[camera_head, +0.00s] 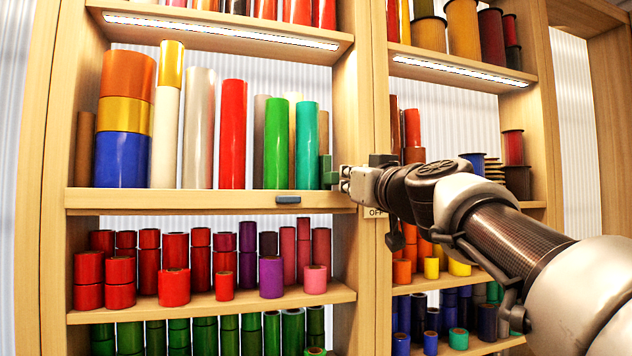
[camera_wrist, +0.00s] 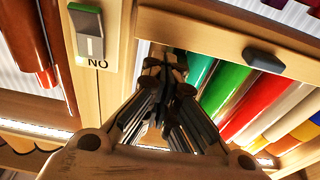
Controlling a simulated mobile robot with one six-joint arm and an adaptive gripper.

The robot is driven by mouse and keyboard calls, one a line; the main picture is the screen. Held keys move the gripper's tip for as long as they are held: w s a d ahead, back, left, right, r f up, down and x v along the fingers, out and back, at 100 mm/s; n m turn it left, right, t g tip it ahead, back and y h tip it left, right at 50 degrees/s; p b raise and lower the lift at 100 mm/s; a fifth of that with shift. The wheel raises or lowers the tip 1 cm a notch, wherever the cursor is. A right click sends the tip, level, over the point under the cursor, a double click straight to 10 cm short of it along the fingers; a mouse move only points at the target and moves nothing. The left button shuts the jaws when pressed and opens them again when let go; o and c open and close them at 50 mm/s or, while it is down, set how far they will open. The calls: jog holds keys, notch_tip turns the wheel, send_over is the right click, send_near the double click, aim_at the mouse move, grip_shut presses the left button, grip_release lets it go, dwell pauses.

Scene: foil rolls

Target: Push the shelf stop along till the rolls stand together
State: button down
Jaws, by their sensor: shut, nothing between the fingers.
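The shelf stop (camera_head: 326,171) is a small green upright block at the right end of the middle shelf, beside the teal roll (camera_head: 307,146). My gripper (camera_head: 344,179) is shut and empty at the stop's right side; I cannot tell whether they touch. Left of the teal roll stand a green roll (camera_head: 276,143), a red roll (camera_head: 232,134), a pearl roll (camera_head: 199,128) and a cream roll with a gold top (camera_head: 165,115). Gaps show between several rolls. In the wrist view my gripper (camera_wrist: 170,62) points in beside the teal roll (camera_wrist: 200,72); the stop is not clear there.
The shelf's front edge (camera_head: 180,199) carries a grey slider (camera_head: 288,199). An orange, yellow and blue stack (camera_head: 123,118) stands at the left end. Thinner rolls stand behind the front row. Small rolls fill the shelf below.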

jog(key=shift+a, duration=0.15)
jog(key=shift+s+a+p, duration=0.15)
jog(key=shift+s+a, duration=0.05)
jog(key=shift+a, duration=0.6)
jog(key=shift+s+a+p, duration=0.2)
jog(key=shift+a, duration=0.65)
jog(key=shift+s+a+p, duration=0.15)
jog(key=shift+s+a, duration=0.05)
jog(key=shift+a, duration=0.7)
jog(key=shift+a, duration=0.25)
jog(key=shift+d, duration=0.15)
jog(key=shift+s, duration=0.1)
jog(key=b, duration=0.1)
send_near(322, 178)
jog(key=shift+s+a+r, duration=0.3)
jog(key=shift+s+a, duration=0.25)
jog(key=shift+s+a+r, duration=0.25)
jog(key=shift+s+a, duration=0.3)
jog(key=shift+a, duration=0.05)
